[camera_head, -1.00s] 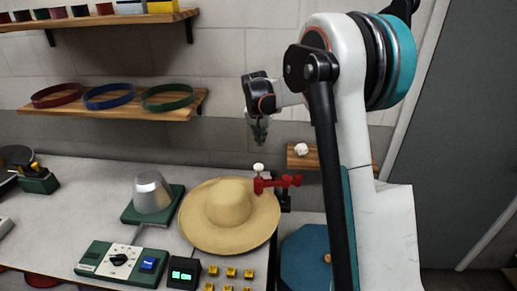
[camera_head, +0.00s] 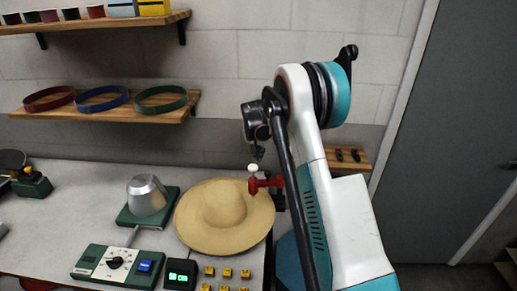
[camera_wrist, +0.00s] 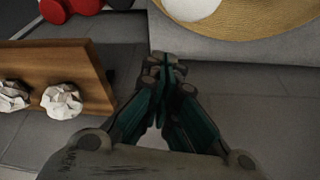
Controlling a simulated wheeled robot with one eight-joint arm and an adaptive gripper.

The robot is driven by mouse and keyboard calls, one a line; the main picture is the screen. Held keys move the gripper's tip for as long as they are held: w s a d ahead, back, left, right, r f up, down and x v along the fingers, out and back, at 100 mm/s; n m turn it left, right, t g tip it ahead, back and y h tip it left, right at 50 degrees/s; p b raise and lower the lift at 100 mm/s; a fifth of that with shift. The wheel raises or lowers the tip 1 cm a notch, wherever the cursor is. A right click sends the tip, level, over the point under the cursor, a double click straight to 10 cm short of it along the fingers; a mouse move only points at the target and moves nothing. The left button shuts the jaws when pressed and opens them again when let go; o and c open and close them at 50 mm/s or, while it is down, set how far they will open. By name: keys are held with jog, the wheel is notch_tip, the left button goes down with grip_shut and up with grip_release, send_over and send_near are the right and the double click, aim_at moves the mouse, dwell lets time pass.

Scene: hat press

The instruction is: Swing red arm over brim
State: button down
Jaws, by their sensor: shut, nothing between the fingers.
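The straw hat (camera_head: 222,218) lies brim down on the table, crown up. The red arm (camera_head: 266,184) is at the right edge of the brim, with a white knob (camera_head: 253,167) at its left end. My gripper (camera_head: 258,152) is shut and empty, just above and close to the knob. In the wrist view my gripper's fingertips (camera_wrist: 166,66) are together, the white knob (camera_wrist: 192,7) overlaps the brim (camera_wrist: 262,20) at the top, and red parts (camera_wrist: 88,4) show at upper left. I cannot tell whether the fingers touch the knob.
A grey metal form (camera_head: 147,194) on a green base stands left of the hat. A control box (camera_head: 118,266), a green display (camera_head: 181,273) and yellow buttons (camera_head: 227,273) lie in front. A small wooden shelf (camera_wrist: 65,72) holds crumpled white pieces (camera_wrist: 62,100).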

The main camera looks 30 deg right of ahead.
jog(key=s+a, duration=0.1)
jog(key=s+a+r, duration=0.1)
jog(key=shift+s+a, duration=0.35)
jog(key=shift+a, duration=0.05)
jog(key=shift+s+a+b, duration=0.35)
jog(key=shift+s+a, duration=0.05)
jog(key=shift+s, duration=0.2)
